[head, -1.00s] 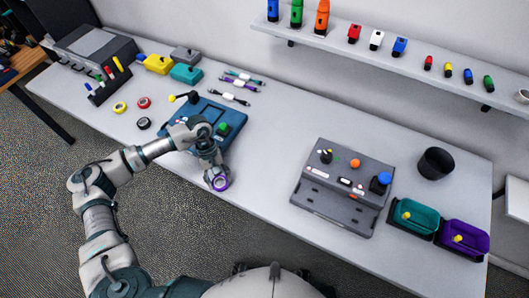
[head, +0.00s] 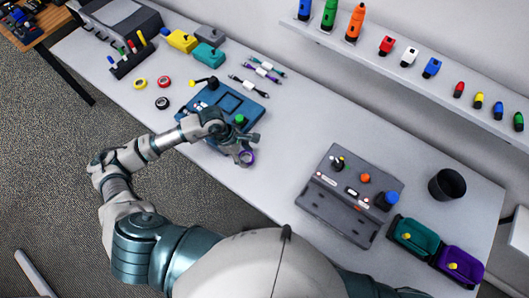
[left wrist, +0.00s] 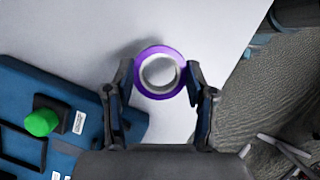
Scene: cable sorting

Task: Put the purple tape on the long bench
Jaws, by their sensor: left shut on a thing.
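The purple tape (left wrist: 159,50) is a ring with a pale core, seen between the two fingers of my left gripper (left wrist: 158,88) in the left wrist view. My left gripper is shut on it. In the head view the tape (head: 247,157) shows at the tip of my left gripper (head: 242,150), near the front edge of the long bench (head: 290,158), beside the blue panel's lower right corner. I cannot tell whether the tape touches the bench top. My right gripper is not in view.
The blue panel (head: 205,98) with a green knob lies beside the gripper. A grey panel (head: 335,205) stands to the right, with teal (head: 416,238) and purple (head: 460,266) bins beyond. Yellow (head: 140,84), red and black tapes lie at the left. Bench between the panels is clear.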

